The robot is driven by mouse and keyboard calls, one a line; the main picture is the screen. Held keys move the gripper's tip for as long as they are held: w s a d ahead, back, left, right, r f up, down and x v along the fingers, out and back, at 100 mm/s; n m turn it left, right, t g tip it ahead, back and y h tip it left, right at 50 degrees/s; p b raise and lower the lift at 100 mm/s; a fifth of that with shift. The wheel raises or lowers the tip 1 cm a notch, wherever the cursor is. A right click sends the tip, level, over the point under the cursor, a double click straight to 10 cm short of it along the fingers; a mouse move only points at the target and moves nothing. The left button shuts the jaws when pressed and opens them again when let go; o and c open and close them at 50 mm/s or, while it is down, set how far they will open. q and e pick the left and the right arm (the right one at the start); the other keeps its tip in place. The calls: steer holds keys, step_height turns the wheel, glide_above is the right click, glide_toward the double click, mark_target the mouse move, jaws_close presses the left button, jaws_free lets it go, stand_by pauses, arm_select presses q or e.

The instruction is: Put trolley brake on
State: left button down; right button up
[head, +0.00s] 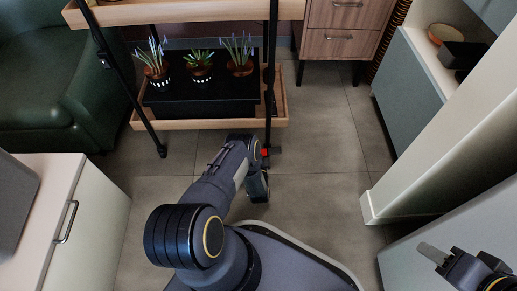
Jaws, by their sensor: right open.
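The trolley has wooden trays (208,124) and a black metal frame, and stands upright at the top left. Its front right leg (271,105) ends at a small red piece (265,153) with a dark part beside it, probably the brake at the caster. The caster itself is mostly hidden by my left arm. My left arm reaches up the middle, and its dark hand end (257,184) is just below the red piece; its fingers cannot be made out, nor whether it touches. My right gripper (435,253) is open and empty at the lower right, far from the trolley.
A black planter (203,99) with several potted plants stands on the trolley's lower tray. A green armchair (45,85) is at left, a white cabinet (95,225) at lower left, a wooden drawer unit (340,45) behind. A pale panel (440,150) bounds the right. Tiled floor (325,125) is clear.

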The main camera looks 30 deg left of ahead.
arm_select(q)
steer(key=shift+f+n, duration=0.1)
steer(key=shift+n, duration=0.2)
steer(key=c, duration=1.6)
jaws_free()
steer(key=shift+o, duration=0.2)
steer(key=shift+s+d, duration=0.2)
steer(key=shift+s, duration=0.1)
steer(key=p+v, duration=0.2)
steer(key=v, duration=0.2)
steer(key=shift+v, duration=1.15)
steer(key=shift+s+d, duration=0.15)
steer(key=shift+s, duration=0.3)
